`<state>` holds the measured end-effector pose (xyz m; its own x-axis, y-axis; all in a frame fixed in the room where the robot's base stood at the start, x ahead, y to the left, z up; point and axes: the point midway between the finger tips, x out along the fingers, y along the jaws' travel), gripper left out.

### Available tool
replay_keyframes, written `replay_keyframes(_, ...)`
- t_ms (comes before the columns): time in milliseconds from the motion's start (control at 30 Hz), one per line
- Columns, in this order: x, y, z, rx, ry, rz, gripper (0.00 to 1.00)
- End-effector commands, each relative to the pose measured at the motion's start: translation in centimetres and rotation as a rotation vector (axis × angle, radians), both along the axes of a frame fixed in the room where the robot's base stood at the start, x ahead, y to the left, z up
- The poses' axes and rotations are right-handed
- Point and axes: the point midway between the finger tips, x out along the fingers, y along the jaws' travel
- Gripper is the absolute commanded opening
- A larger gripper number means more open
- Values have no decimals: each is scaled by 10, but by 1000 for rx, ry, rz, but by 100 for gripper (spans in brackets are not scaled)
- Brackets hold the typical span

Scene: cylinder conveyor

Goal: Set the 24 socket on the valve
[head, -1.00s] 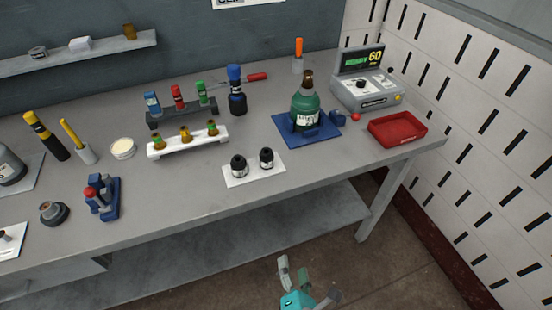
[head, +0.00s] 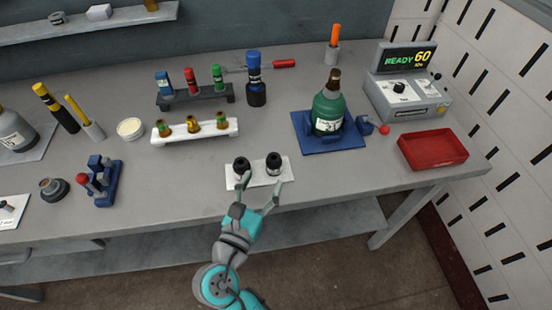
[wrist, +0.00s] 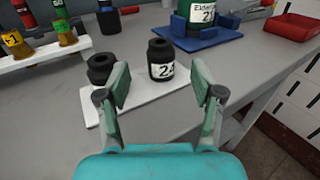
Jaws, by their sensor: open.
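Two black sockets stand upright on a white mat (head: 257,179) near the table's front edge. The right one, the 24 socket (wrist: 160,58), has a white label reading 24; it also shows in the head view (head: 273,164). The left socket (wrist: 100,68) is partly hidden behind my left finger. My gripper (head: 261,184) is open and empty at the mat's front side. In the wrist view the 24 socket stands beyond the fingertips, between them. The brown valve (head: 333,77) tops a green cylinder (head: 328,110), held upright in a blue cradle (head: 345,143).
A grey machine (head: 410,95) reading READY 60 stands at the back right, with a red tray (head: 432,149) in front. A white rack (head: 165,135) with several small fittings and a tall blue-topped tool (head: 255,85) stand behind the mat. Bare table lies between mat and cradle.

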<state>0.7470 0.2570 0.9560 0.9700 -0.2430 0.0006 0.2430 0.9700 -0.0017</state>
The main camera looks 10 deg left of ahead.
Motion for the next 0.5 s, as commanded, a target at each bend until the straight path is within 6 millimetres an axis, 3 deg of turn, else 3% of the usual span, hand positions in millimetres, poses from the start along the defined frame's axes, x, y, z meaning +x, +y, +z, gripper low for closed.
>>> replay_keyframes(100,17,-5,0,0,1,-2,67)
replay_keyframes(367,34,-9,-1,1,0,0,67)
replay_keyframes(500,52,-15,-4,1,1,-2,67)
